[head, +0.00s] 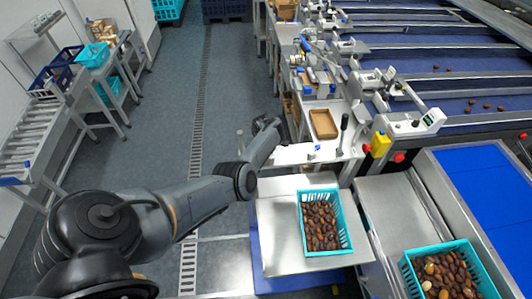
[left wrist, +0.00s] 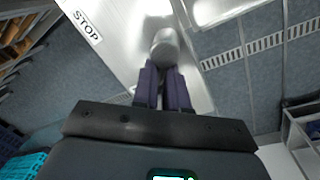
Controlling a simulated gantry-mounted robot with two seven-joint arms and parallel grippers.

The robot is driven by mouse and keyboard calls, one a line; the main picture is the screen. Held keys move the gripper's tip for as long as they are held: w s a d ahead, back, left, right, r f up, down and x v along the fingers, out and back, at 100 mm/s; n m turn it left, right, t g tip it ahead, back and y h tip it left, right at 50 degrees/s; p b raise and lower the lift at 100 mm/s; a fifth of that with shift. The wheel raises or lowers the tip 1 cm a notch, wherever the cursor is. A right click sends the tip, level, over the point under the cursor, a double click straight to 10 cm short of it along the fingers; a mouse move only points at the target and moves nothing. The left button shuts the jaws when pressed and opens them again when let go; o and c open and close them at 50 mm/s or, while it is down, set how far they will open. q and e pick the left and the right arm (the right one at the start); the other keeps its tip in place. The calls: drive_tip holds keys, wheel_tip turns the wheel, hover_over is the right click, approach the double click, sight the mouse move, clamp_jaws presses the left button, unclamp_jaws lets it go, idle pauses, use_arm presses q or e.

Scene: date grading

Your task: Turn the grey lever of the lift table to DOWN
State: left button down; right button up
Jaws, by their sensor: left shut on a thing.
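My left gripper (head: 267,124) reaches in from the left, past the lift table's top (head: 278,232). In the left wrist view my gripper's two purple fingers (left wrist: 164,85) are closed around the grey lever (left wrist: 166,45), whose rounded end shows between and beyond the fingertips. A metal panel under it carries a STOP label (left wrist: 87,27) to the left; I cannot read a DOWN mark. In the head view I cannot make out the lever at the gripper. A turquoise crate of dates (head: 324,222) stands on the lift table. My right gripper is not in view.
A second turquoise crate of dates (head: 450,272) stands at the lower right. A wooden tray (head: 323,124), a black-knobbed stick (head: 344,122) and a yellow box with red buttons (head: 379,144) are near the arm. The grey floor (head: 165,125) on the left is clear.

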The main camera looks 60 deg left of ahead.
use_arm(q)
drive_tip(key=shift+d+f, duration=0.1)
drive_tip(key=shift+f, duration=0.05)
drive_tip(key=c, duration=1.2)
unclamp_jaws()
drive_tip(key=shift+w+d, duration=0.1)
drive_tip(key=shift+r+p, duration=0.3)
drive_tip(key=shift+r, duration=0.45)
drive_tip(key=r+p, duration=0.1)
drive_tip(key=r, duration=0.5)
drive_tip(key=s+r+p, duration=0.1)
drive_tip(key=r, duration=0.2)
drive_tip(key=shift+d+r+p, duration=0.2)
drive_tip(key=shift+p, duration=0.15)
